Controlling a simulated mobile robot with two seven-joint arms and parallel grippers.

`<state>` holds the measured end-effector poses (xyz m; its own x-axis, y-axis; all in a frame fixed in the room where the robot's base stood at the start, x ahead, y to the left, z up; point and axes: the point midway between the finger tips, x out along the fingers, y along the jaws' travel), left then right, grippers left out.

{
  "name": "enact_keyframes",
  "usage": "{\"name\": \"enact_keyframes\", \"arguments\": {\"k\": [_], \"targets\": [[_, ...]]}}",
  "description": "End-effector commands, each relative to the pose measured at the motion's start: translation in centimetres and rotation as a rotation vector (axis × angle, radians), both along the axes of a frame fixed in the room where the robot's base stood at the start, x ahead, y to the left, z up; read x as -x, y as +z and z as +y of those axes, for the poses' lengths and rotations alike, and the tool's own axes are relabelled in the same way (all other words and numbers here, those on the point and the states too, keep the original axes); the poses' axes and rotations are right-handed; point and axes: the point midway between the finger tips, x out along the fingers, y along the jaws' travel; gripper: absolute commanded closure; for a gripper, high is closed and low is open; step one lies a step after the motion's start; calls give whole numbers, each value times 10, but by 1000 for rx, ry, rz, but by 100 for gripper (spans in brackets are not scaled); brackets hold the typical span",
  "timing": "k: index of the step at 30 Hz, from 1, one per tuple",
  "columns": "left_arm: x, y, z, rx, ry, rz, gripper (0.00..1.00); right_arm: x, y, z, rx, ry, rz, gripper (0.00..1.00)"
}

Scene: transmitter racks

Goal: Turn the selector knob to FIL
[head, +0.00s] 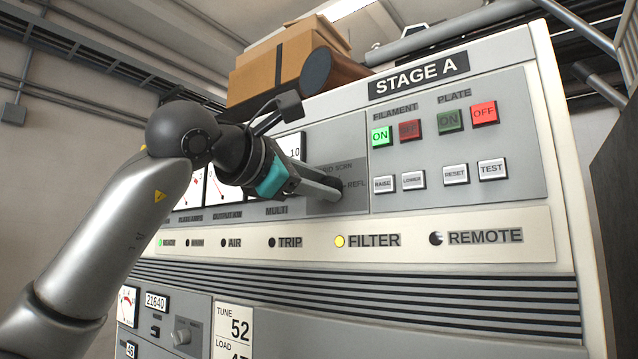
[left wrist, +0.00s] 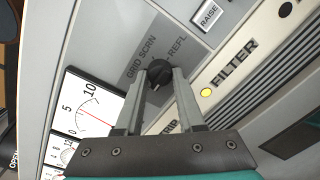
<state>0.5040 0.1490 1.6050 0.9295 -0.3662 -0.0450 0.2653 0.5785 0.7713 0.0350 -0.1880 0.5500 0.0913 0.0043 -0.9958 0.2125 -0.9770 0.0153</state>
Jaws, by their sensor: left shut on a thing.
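The selector knob (left wrist: 158,73) is small, round and black, on the grey upper panel of the STAGE A rack. In the left wrist view it sits between the two finger ends of my left gripper (left wrist: 160,80), which is shut on it. The labels GRID SCRN (left wrist: 141,58) and REFL (left wrist: 177,48) show beside the knob. I see no FIL label on the dial, and I cannot tell exactly where the knob points. In the head view my left gripper (head: 328,188) reaches the panel from the left, and its fingers hide the knob. My right gripper is not in view.
To the right are the FILAMENT and PLATE buttons (head: 450,119), with RAISE and TEST (head: 491,169) below. The FILTER lamp (head: 340,241) is lit yellow. Meters (left wrist: 85,110) lie left of the knob. Cardboard boxes (head: 268,70) rest on top of the rack.

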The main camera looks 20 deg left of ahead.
Motion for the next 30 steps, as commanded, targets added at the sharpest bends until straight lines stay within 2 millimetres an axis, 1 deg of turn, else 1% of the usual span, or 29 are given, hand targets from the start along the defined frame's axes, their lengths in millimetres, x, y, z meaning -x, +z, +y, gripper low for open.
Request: {"name": "enact_keyframes", "arguments": {"k": [3,4,11,18,22,26,30], "targets": [[0,-1,0,2,0,4,100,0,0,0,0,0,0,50],[0,-1,0,1,0,3,59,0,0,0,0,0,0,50],[0,0,0,0,0,2,33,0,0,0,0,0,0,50],[0,0,0,0,-1,1,32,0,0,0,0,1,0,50],[7,0,3,0,1,-2,32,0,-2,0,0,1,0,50],[26,1,11,0,2,-5,32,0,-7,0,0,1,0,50],[57,2,23,-1,3,-6,32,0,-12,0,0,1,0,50]]}}
